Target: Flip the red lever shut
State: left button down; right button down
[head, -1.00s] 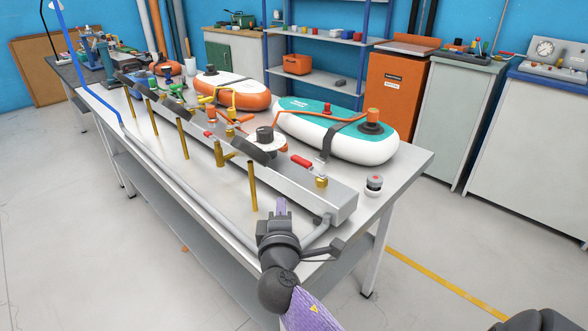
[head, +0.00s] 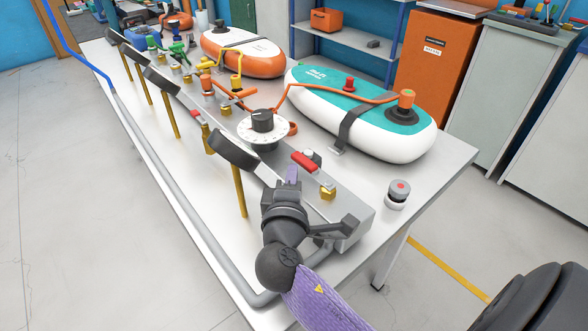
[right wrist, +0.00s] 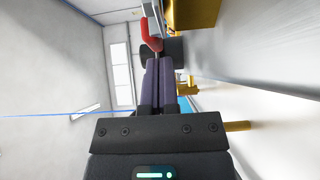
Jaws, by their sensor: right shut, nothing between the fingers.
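The red lever (head: 304,162) sits on top of the near end of the long grey metal manifold (head: 345,203), just above a brass fitting (head: 327,193). It lies slanted across the manifold. In the right wrist view the red lever (right wrist: 151,35) shows just past the fingertips. My right gripper (head: 291,176) has purple fingers, shut and empty, close to the lever on its near side. In the right wrist view the gripper (right wrist: 158,62) points at the lever; I cannot tell whether they touch. My left gripper is out of view.
A white dial with a black knob (head: 262,120) and a dark angled panel (head: 235,151) stand left of the lever. A grey red-topped button (head: 397,194) stands at right on the bench (head: 440,165).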

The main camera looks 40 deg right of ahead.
jog(key=shift+d, duration=0.25)
jog(key=shift+w, duration=0.1)
jog(key=m+g+h, duration=0.1)
jog(key=m+g+h+b, duration=0.1)
jog(key=w+d+m+g+h, duration=0.1)
jog(key=shift+f+g, duration=0.15)
jog(key=shift+g, duration=0.25)
jog(key=shift+d+m+g+h+b, duration=0.35)
jog(key=shift+m+g+h+b, duration=0.15)
jog(key=shift+g+h, duration=0.1)
jog(key=shift+d+g, duration=0.15)
jog(key=shift+g, duration=0.15)
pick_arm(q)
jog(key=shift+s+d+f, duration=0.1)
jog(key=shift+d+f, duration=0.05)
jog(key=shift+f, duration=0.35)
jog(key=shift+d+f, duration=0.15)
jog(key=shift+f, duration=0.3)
pick_arm(e)
jog(key=shift+r+m, duration=0.2)
jog(key=shift+m, duration=0.1)
